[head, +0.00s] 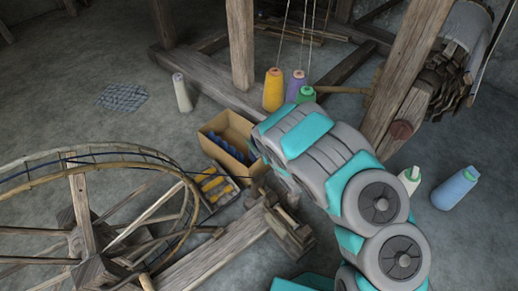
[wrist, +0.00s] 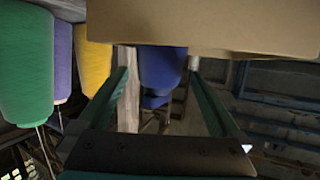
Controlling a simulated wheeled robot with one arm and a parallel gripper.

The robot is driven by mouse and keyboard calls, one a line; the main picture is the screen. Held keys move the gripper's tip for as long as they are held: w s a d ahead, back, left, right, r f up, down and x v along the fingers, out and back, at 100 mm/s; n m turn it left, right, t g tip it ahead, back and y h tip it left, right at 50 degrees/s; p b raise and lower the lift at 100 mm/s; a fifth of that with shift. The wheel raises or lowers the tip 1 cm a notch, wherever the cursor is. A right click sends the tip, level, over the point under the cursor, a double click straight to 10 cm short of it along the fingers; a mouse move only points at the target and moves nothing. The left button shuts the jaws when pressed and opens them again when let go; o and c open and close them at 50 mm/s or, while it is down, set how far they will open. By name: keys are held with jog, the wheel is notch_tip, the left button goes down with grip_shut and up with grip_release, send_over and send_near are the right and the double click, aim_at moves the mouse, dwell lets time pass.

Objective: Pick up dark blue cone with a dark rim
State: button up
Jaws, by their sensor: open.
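The dark blue cone (wrist: 161,66) shows in the wrist view, which is upside down. It lies in the picture between the two fingers of my gripper (wrist: 158,80), partly hidden by the cardboard box (wrist: 215,28). The fingers are apart, and I see nothing held between them. I cannot tell how far the cone is from the fingertips. In the head view, dark blue shapes (head: 229,146) show inside the open cardboard box (head: 209,141). My arm covers the box's right side and hides my gripper there.
Yellow (head: 273,90), purple (head: 297,86) and green (head: 306,95) cones stand behind my arm. A white cone (head: 182,92) is at the left, and cream (head: 409,180) and light blue (head: 456,188) cones are at the right. A spinning wheel (head: 88,215) and wooden loom posts (head: 240,45) flank the box.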

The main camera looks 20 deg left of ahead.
jog(key=shift+b+x, duration=0.65)
jog(key=shift+x, duration=2.3)
jog(key=shift+r, duration=0.2)
jog(key=shift+c, duration=0.4)
grip_shut()
